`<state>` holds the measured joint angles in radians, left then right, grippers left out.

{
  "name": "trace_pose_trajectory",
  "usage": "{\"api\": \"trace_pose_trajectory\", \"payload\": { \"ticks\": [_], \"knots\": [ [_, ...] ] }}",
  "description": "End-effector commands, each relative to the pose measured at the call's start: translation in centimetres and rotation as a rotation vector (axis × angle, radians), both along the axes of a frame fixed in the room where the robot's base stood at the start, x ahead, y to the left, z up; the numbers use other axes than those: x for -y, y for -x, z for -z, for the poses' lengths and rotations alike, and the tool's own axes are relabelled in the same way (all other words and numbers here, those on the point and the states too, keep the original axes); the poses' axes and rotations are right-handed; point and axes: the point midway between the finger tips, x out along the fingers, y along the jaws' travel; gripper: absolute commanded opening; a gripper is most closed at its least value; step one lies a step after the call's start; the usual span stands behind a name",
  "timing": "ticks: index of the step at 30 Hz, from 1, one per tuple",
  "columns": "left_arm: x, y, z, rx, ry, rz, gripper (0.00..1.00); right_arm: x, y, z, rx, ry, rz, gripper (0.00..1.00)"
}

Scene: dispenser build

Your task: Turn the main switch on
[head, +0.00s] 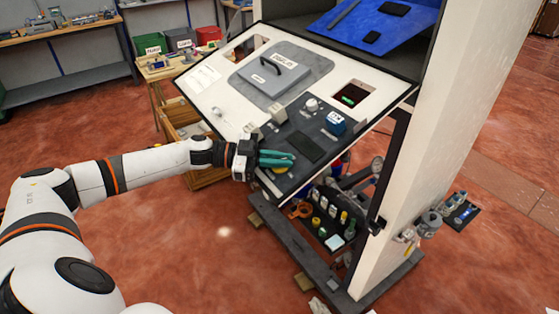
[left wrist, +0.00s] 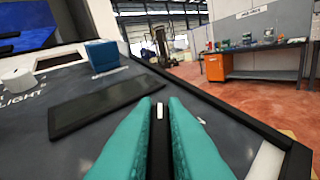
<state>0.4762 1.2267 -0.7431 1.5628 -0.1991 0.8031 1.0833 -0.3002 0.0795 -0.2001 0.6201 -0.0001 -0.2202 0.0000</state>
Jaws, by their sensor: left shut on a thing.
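My left gripper (head: 278,159) reaches over the lower left part of the dark control panel (head: 318,126) on the sloped white console. Its teal fingers (left wrist: 160,125) are shut on a dark upright piece with a white mark (left wrist: 159,110), low over the panel in the left wrist view. No label shows on this piece, so I cannot tell whether it is the main switch. A white knob (head: 311,105) and a blue box-like control (head: 336,123) sit on the panel's upper part. The knob (left wrist: 20,77) and blue control (left wrist: 102,55) also show in the left wrist view.
A flat black rectangle (head: 306,148) lies on the panel beside my fingers. A grey lid with a handle (head: 280,72) is higher on the console. A yellow piece (head: 280,170) shows just below my gripper. A thick white post (head: 460,130) stands at the right.

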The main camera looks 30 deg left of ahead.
Motion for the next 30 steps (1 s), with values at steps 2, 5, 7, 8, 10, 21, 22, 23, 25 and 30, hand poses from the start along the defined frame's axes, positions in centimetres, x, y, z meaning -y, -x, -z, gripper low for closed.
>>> {"api": "trace_pose_trajectory", "payload": {
  "ticks": [2,5,7,8,10,21,22,23,25,30],
  "knots": [
    [-0.01,-0.10,-0.09,0.007,-0.010,0.030,0.00,0.01,-0.01,0.05,0.000,0.000,0.000,0.85],
    [0.04,-0.06,-0.07,0.011,-0.021,0.060,0.00,0.01,0.00,0.08,0.000,0.000,0.000,0.85],
    [0.05,-0.03,-0.07,0.012,-0.025,0.075,0.00,0.01,0.00,0.09,0.000,0.000,0.000,0.85],
    [0.05,-0.02,-0.08,0.014,-0.027,0.079,0.00,0.01,0.00,0.09,0.000,0.000,0.000,0.85],
    [0.06,-0.01,-0.07,0.014,-0.030,0.087,0.00,0.01,0.00,0.10,0.000,0.000,0.000,0.85],
    [0.09,0.02,-0.08,0.016,-0.031,0.094,0.00,0.02,-0.01,0.10,0.000,0.000,0.000,0.85],
    [0.09,0.02,-0.08,0.016,-0.031,0.094,0.00,0.02,-0.01,0.10,0.000,0.000,0.000,0.85],
    [0.10,0.01,-0.08,0.016,-0.031,0.094,0.12,0.02,-0.01,0.10,0.000,0.000,0.000,0.85],
    [0.10,0.01,-0.08,0.016,-0.031,0.094,0.24,0.02,-0.01,0.10,0.000,0.000,0.000,0.85],
    [0.09,0.02,-0.05,0.016,-0.032,0.093,0.33,0.03,-0.02,0.10,0.000,0.000,0.000,0.85]
  ]
}}
